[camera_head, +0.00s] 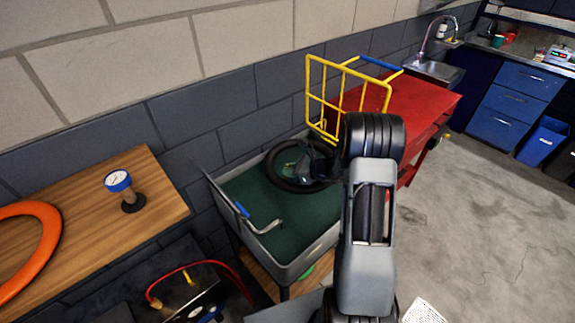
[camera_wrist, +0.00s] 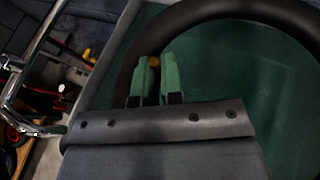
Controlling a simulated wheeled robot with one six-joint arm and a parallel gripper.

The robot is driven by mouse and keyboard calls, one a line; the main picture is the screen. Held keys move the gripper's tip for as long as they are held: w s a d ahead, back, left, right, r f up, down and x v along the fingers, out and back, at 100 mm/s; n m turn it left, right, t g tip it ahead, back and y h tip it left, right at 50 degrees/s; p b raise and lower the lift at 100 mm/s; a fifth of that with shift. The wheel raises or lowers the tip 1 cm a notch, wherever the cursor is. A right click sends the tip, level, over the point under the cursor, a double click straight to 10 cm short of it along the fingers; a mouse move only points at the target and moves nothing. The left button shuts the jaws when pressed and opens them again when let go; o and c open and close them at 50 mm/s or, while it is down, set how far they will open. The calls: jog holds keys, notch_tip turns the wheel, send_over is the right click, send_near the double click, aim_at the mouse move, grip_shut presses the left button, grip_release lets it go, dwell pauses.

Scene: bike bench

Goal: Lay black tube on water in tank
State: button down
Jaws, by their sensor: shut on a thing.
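The black tube (camera_head: 272,174) is a ring over the green water (camera_head: 290,212) in the back part of the grey tank (camera_head: 308,260). In the wrist view, the tube (camera_wrist: 225,13) curves across the top over the water (camera_wrist: 225,75). My gripper (camera_head: 317,160) reaches in from the right. In the wrist view, the green fingertips of my gripper (camera_wrist: 155,65) are closed together on the near-left part of the ring. The tube looks level and close to the water; I cannot tell whether it touches. My arm hides the ring's right edge.
A yellow wire rack (camera_head: 330,92) and a red cart (camera_head: 415,105) stand behind the tank. Right floor is open.

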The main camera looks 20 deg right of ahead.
notch_tip(320, 180, down, 12)
jog(key=b, duration=0.7)
jog(key=shift+d+f+b, duration=0.15)
jog(key=shift+f+b, duration=0.05)
jog(key=shift+b, duration=0.1)
jog(key=shift+s, duration=0.1)
jog(key=c, duration=1.2)
grip_release()
